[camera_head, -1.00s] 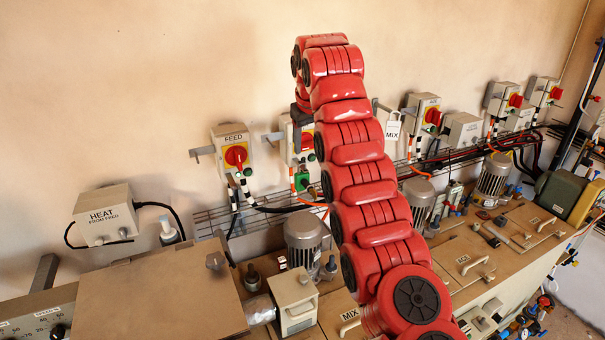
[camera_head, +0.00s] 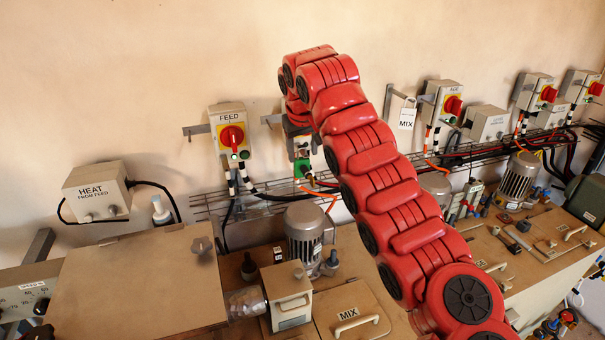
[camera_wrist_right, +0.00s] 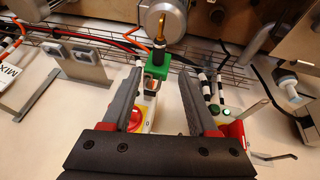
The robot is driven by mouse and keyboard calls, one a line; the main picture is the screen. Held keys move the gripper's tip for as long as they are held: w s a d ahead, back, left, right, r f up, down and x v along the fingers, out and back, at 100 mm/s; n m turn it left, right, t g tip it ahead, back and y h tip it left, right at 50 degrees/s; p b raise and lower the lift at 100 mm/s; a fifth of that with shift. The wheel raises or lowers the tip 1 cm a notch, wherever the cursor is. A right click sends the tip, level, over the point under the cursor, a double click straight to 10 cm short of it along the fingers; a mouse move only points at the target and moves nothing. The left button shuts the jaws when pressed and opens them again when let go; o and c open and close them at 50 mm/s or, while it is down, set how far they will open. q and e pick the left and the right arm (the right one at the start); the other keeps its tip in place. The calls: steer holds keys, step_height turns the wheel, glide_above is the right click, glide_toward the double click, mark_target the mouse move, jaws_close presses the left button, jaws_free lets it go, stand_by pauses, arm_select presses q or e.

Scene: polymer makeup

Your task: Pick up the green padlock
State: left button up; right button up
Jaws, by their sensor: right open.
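The green padlock (camera_head: 302,167) hangs below a switch box on the wall, just below the head of my right arm in the head view. In the right wrist view the green padlock (camera_wrist_right: 157,70) shows between and near the tips of the two fingers. My right gripper (camera_wrist_right: 160,66) is open, with a finger on either side of the padlock's line of sight. I cannot tell how deep the padlock lies between them. In the head view the right gripper (camera_head: 297,130) is mostly hidden by my red arm. My left gripper is not in view.
A FEED switch box (camera_head: 229,131) is left of the padlock, and a wire cable tray (camera_head: 262,197) runs along the wall. A motor (camera_head: 305,228) stands below. A MIX tag (camera_head: 407,118) hangs to the right. Cables run close to the padlock.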

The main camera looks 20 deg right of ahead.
mark_target(305, 169)
steer(key=shift+w+d+f, duration=0.15)
steer(key=shift+d+f, duration=0.35)
steer(key=shift+f, duration=0.65)
steer(key=x, duration=0.3)
steer(key=shift+a+f, duration=0.15)
steer(key=shift+f, duration=0.35)
steer(key=shift+w+f, duration=0.3)
steer(key=shift+w, duration=0.05)
steer(key=shift+s+r, duration=0.1)
steer(key=shift+s, duration=0.05)
steer(key=c, duration=0.5)
jaws_close()
